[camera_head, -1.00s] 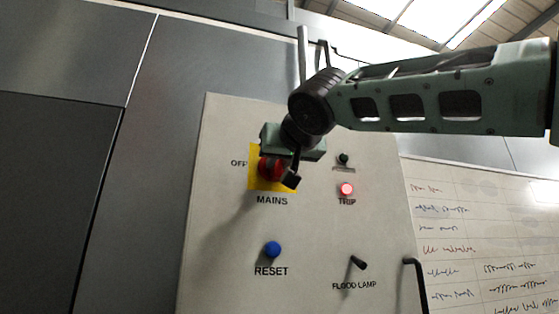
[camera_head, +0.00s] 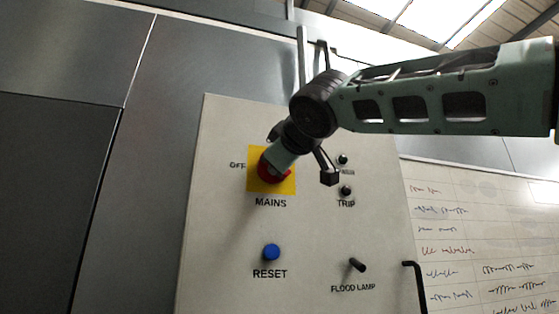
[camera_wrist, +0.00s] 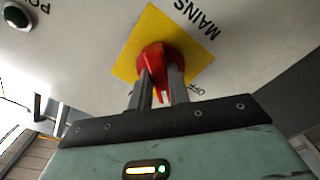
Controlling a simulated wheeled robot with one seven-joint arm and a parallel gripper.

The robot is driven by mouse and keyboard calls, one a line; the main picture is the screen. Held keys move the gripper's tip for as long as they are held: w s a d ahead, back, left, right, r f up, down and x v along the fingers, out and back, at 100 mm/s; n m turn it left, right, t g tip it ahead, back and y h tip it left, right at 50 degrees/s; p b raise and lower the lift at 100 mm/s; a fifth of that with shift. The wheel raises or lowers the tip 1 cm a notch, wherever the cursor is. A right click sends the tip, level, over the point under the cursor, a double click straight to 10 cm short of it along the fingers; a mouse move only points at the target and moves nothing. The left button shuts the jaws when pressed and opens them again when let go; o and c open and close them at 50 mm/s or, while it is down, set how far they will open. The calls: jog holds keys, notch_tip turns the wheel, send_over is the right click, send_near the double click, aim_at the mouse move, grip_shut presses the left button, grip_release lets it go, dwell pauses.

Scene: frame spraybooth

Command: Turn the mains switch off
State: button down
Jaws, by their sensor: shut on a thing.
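The mains switch is a red rotary knob (camera_head: 266,170) on a yellow square plate (camera_head: 286,185), high on the pale control panel. OFF is printed left of the plate, MAINS below it. My gripper (camera_head: 270,167) is turned at a slant in front of the knob and partly covers it. In the wrist view the two fingers (camera_wrist: 160,88) are shut on the red knob (camera_wrist: 157,60), one on each side of its grip. A white mark on the grip shows between the fingers, its end near the OFF lettering.
The TRIP lamp (camera_head: 346,191) is dark, and so is the lamp above it (camera_head: 343,160). Below are a blue RESET button (camera_head: 271,252) and a black FLOOD LAMP lever (camera_head: 357,265). A black handle (camera_head: 418,285) is at the panel's right edge. A written whiteboard (camera_head: 470,235) is to the right.

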jog(key=shift+r+n+p, duration=0.15)
jog(key=shift+n+p, duration=0.95)
jog(key=shift+n, duration=3.1)
jog(key=c, duration=1.3)
grip_release()
jog(key=b+v, duration=0.6)
jog(key=v, duration=1.1)
jog(key=shift+s+d, duration=0.1)
jog(key=shift+s, duration=0.1)
